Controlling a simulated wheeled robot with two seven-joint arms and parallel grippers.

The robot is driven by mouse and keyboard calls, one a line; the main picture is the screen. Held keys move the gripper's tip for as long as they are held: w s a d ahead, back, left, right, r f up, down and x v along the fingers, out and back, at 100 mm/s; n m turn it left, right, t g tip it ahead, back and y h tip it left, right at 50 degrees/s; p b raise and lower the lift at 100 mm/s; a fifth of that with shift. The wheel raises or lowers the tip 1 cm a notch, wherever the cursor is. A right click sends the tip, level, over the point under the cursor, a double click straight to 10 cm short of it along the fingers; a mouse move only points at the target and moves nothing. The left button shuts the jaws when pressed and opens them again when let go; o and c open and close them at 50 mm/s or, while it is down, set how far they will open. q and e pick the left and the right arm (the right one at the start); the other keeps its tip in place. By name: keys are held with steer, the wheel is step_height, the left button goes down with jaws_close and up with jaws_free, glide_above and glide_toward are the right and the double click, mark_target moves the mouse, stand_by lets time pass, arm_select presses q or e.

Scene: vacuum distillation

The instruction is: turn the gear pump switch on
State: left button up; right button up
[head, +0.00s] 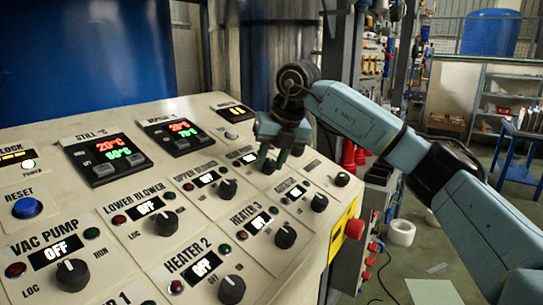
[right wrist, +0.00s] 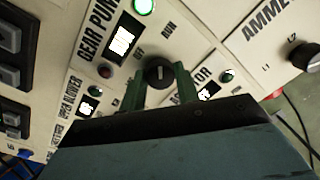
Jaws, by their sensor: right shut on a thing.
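The gear pump switch is a round black knob (right wrist: 158,72) on the sloping cream control panel (head: 110,190). In the right wrist view it sits between the green fingers of my right gripper (right wrist: 161,88), which is shut on it. The green lamp (right wrist: 145,6) by the gear pump label is brightly lit, and the red lamp (right wrist: 105,71) is dark. The gear pump display (right wrist: 122,42) is too bright to read. In the head view my right gripper (head: 273,158) comes down over the knob and hides most of it. My left gripper is out of view.
Other black knobs surround it, including the upper blower knob (head: 227,188) and a knob at lower right (head: 319,202). The vacuum pump knob (head: 72,274) is at lower left. A red emergency button (head: 355,229) is on the panel's right side. Open floor lies to the right.

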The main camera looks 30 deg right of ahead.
steer(key=shift+m, duration=0.9)
steer(key=o, duration=1)
steer(key=shift+c, duration=0.2)
steer(key=v, duration=1.3)
steer(key=shift+r, duration=0.2)
steer(key=shift+r+p, duration=0.1)
steer(key=shift+p, duration=0.25)
